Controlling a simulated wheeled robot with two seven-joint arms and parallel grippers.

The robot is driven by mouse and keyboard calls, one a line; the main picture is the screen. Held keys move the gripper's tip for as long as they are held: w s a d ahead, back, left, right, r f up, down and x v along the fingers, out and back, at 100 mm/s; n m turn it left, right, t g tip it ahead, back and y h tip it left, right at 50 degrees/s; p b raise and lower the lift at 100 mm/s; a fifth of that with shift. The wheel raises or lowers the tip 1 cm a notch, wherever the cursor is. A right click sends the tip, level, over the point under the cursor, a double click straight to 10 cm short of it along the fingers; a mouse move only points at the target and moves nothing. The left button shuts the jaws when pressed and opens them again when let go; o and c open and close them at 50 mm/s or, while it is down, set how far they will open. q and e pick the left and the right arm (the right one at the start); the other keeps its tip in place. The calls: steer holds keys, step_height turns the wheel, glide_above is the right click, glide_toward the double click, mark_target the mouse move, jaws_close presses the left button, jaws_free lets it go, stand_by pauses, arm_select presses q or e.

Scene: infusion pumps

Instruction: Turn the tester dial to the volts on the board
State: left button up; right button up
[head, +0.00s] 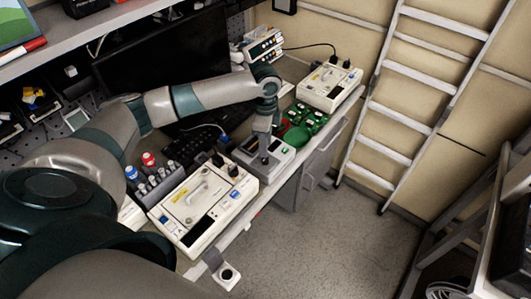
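A grey tester box (277,165) with a small lit green display sits near the front edge of the bench. My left arm reaches in from the left and bends down over it. The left gripper (263,154) points down at the top of the tester and covers part of it. The dial is hidden behind the gripper, so its setting and any contact cannot be made out. The finger gap is too small to judge. Green circuit boards (308,116) lie just beyond the tester, with no readable volts value. My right gripper is not in view.
A white pump unit (200,205) stands left of the tester; a similar unit (328,85) stands at the back right. A keyboard (195,142) and dark monitor (165,65) are behind. Open floor lies in front; a ladder (415,110) leans right.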

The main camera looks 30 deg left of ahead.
arm_select(q)
steer(key=shift+s+f, duration=0.1)
steer(key=shift+f, duration=0.6)
step_height(320, 180, down, 3)
steer(key=shift+f, duration=0.2)
steer(key=shift+f+b, duration=0.65)
steer(key=shift+b, duration=0.1)
steer(key=shift+r, duration=0.1)
steer(key=shift+c, duration=0.9)
jaws_close()
steer(key=shift+r, duration=0.1)
